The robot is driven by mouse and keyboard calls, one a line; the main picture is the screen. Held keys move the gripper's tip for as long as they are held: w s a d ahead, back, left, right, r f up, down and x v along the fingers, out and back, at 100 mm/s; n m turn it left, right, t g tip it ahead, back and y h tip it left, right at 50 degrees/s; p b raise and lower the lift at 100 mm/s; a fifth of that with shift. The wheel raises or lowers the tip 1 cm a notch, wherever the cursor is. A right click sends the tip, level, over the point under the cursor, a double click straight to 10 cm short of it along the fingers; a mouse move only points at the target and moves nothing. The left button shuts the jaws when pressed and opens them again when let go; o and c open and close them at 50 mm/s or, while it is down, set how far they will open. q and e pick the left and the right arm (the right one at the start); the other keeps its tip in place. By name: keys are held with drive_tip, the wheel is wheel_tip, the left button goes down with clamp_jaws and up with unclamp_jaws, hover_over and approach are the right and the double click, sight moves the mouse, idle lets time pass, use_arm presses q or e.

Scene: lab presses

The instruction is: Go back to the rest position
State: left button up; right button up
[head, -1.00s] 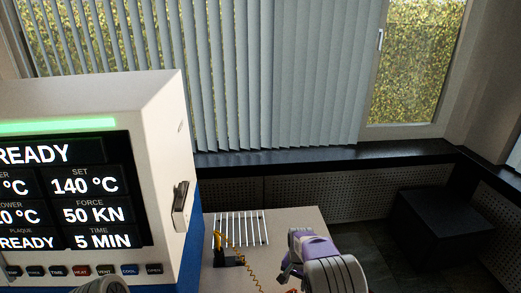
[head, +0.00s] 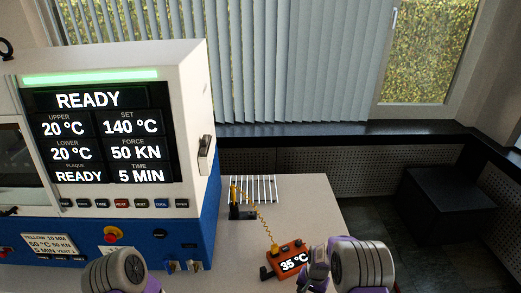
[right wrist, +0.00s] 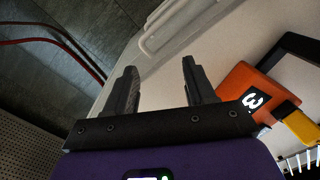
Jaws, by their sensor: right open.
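My right arm (head: 360,268) comes in at the bottom of the head view, just right of the orange meter (head: 288,258) on the white table. In the right wrist view, my right gripper (right wrist: 159,68) is open, with two dark fingers apart and nothing between them. The orange meter also shows in that view (right wrist: 246,88), to the right of the fingers and apart from them. My left arm (head: 115,270) shows at the bottom left of the head view, in front of the press; its fingers are out of frame.
The press (head: 185,225), white above and blue below, fills the left; its screen reads READY. A wire rack (head: 262,188) and a yellow-handled probe (head: 234,193) with a coiled cord are on the table (head: 310,205). A black box (head: 450,200) stands at right.

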use_arm(q)
drive_tip(key=shift+s+f+b, duration=0.2)
drive_tip(key=shift+f+b, duration=0.4)
drive_tip(key=shift+s+f+b, duration=0.2)
drive_tip(key=shift+f+b, duration=0.35)
use_arm(e)
drive_tip(key=s+a+f+n+y, duration=0.1)
drive_tip(key=s+a+f, duration=0.2)
drive_tip(key=s, duration=0.8)
drive_tip(key=s+a+f+n+t+y, duration=0.1)
drive_tip(key=s+a+f, duration=0.3)
drive_tip(key=s, duration=0.8)
drive_tip(key=shift+f+n+y, duration=0.5)
drive_tip(key=shift+f+y, duration=0.05)
drive_tip(key=shift+y, duration=0.15)
